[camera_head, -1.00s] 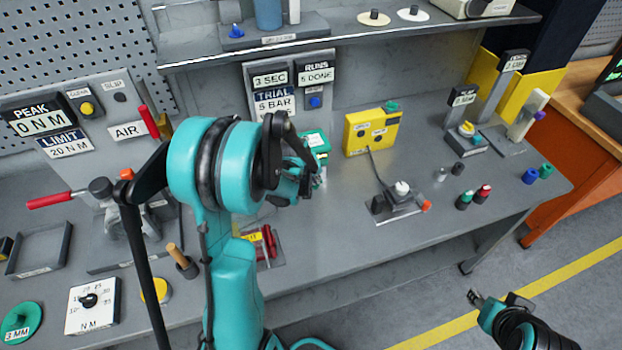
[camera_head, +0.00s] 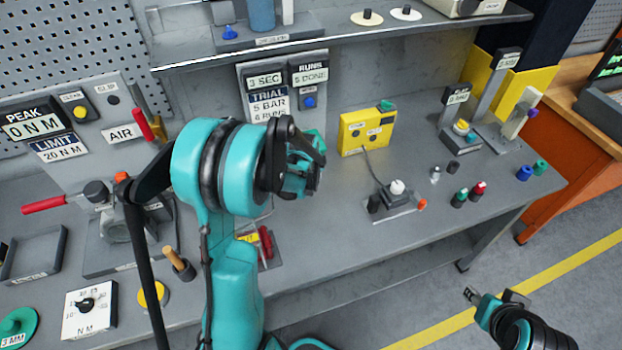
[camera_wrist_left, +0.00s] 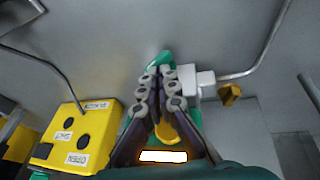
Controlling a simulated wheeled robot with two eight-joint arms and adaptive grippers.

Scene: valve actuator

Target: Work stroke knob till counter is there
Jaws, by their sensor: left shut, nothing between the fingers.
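The runs counter (camera_head: 309,75) on the grey panel reads 5 DONE. The trial card (camera_head: 269,103) beside it says 5 BAR and a number of runs too small to read surely. My left gripper (camera_head: 312,178) is shut and empty, in front of the green actuator, which it mostly hides. In the left wrist view, the shut fingers (camera_wrist_left: 161,80) lie over the green actuator (camera_wrist_left: 195,118), with a yellow part (camera_wrist_left: 168,132) just behind them. The yellow box (camera_head: 366,132) has black knobs; its labels (camera_wrist_left: 76,158) are unreadable, so I cannot tell the stroke knob. My right gripper (camera_head: 470,294) hangs away from the bench.
A 3 SEC display (camera_head: 267,78) and a blue button (camera_head: 309,102) share the panel. A plate with a white-topped knob (camera_head: 397,187) stands right of my left arm. The shelf (camera_head: 350,43) overhangs the back. A white block with a pipe (camera_wrist_left: 195,80) adjoins the actuator.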

